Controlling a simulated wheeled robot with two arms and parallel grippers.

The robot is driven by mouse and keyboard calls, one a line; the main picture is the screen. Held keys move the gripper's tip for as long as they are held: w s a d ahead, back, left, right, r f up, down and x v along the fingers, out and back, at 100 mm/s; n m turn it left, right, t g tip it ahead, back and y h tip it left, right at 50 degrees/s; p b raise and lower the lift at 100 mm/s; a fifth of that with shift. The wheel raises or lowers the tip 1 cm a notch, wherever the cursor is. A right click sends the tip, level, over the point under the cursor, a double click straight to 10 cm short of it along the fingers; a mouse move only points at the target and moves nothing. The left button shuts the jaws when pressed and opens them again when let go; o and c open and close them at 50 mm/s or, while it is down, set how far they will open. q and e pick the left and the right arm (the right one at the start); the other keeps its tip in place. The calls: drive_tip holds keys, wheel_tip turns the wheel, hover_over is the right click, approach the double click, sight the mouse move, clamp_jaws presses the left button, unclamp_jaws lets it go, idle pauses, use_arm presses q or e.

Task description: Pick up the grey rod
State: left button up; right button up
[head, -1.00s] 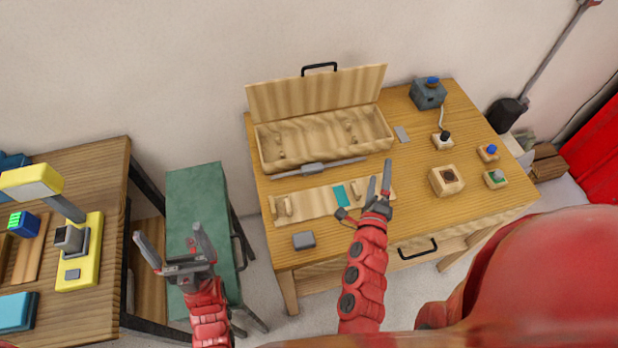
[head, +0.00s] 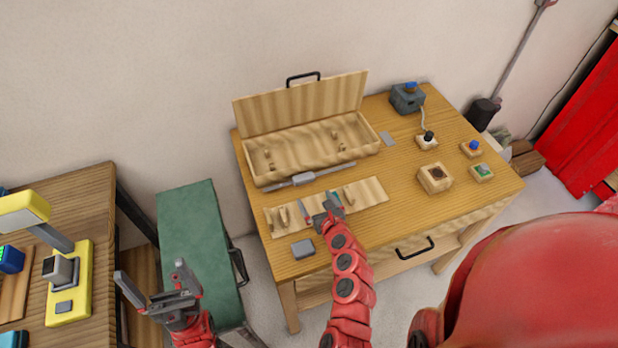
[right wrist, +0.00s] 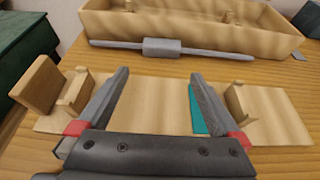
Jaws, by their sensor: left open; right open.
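The grey rod (head: 308,177) lies on the wooden table along the front of the open wooden case. It has a thicker middle block, and in the right wrist view the rod (right wrist: 160,47) runs crosswise beyond the fingertips. My right gripper (head: 319,203) is open and empty above the pale wooden board, on the near side of the rod. In the right wrist view the right gripper's fingers (right wrist: 160,76) are spread apart and point toward the rod's middle block, with a gap between. My left gripper (head: 151,270) is open and empty, left of the table near the green cabinet.
The pale board (head: 370,192) carries upright wooden holders and a teal patch (right wrist: 199,118). The wooden case (head: 365,140) stands behind the rod, lid raised. A small grey block (head: 302,249) lies at the table's front left. Button boxes and a wooden socket box (head: 434,179) stand at the right.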

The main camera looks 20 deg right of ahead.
sight(305, 182)
drive_tip(key=b+x, duration=0.1)
drive_tip(key=x, duration=0.7)
drive_tip(key=shift+w+d+r, duration=0.1)
drive_tip(key=shift+w, duration=0.05)
drive_tip(key=shift+c, duration=0.2)
drive_tip(key=c, duration=1.1)
